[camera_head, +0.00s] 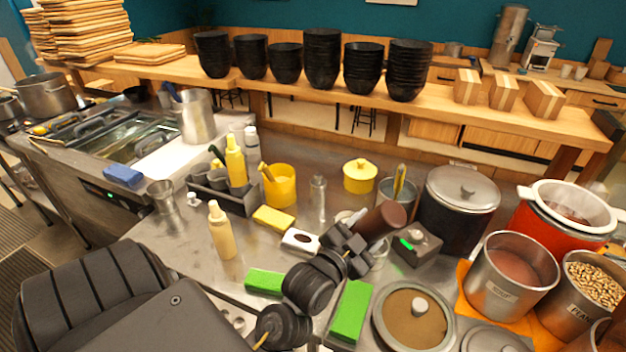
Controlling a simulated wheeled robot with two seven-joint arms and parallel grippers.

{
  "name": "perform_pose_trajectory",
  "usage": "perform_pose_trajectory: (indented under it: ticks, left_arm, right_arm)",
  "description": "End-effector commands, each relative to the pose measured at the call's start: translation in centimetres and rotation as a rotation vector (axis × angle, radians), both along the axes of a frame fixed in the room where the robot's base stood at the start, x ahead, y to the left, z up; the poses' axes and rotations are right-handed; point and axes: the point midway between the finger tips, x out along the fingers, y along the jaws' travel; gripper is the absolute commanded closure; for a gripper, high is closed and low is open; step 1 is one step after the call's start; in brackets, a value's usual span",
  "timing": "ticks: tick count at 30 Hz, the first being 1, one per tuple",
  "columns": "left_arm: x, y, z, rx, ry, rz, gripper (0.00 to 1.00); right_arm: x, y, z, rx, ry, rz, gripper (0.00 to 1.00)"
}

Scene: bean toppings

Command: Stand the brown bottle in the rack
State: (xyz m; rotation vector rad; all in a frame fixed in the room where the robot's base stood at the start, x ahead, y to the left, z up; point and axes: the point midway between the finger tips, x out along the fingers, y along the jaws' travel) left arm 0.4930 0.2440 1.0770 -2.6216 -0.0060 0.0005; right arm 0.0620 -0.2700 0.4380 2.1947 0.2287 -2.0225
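The brown bottle (377,222) is right of the picture's middle, tilted well away from upright, with its round end toward the upper right. My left gripper (352,243) is at its lower left end and appears shut on it; the fingers are partly hidden. The bottle is held above the counter. The grey rack (238,204) stands to the left on the counter. It holds a yellow bottle (236,163) and several grey containers. A pale tan bottle (222,232) stands upright in front of the rack, outside it. My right gripper is not in view.
A yellow container (280,186), yellow sponge (273,218) and clear bottle (318,197) stand between rack and gripper. A large black pot (455,215) and steel pots (509,279) crowd the right. Green blocks (351,311) lie below the gripper.

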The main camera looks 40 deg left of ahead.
Motion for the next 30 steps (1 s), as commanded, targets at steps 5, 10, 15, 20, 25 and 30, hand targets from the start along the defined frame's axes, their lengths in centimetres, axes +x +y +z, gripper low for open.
perform_pose_trajectory:
  ticks: [5,10,15,20,25,30]
  left_arm:
    - [2.0,7.2,1.3,0.289,0.005,-0.004,0.56]
    - [2.6,12.5,1.4,0.484,-0.002,-0.029,0.56]
    - [2.6,14.5,1.2,0.553,-0.009,-0.042,0.56]
    - [2.6,14.6,1.0,0.577,-0.012,-0.042,0.56]
    - [2.7,14.6,1.1,0.748,-0.018,-0.039,0.56]
    - [2.7,14.6,1.5,1.096,-0.026,-0.034,0.56]
  right_arm:
    - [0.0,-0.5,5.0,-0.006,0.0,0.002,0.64]
    - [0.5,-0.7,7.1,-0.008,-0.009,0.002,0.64]
    - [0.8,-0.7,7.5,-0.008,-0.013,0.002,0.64]
    - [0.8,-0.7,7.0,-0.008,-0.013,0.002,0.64]
    - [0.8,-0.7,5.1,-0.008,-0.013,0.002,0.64]
    - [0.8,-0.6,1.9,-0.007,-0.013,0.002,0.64]
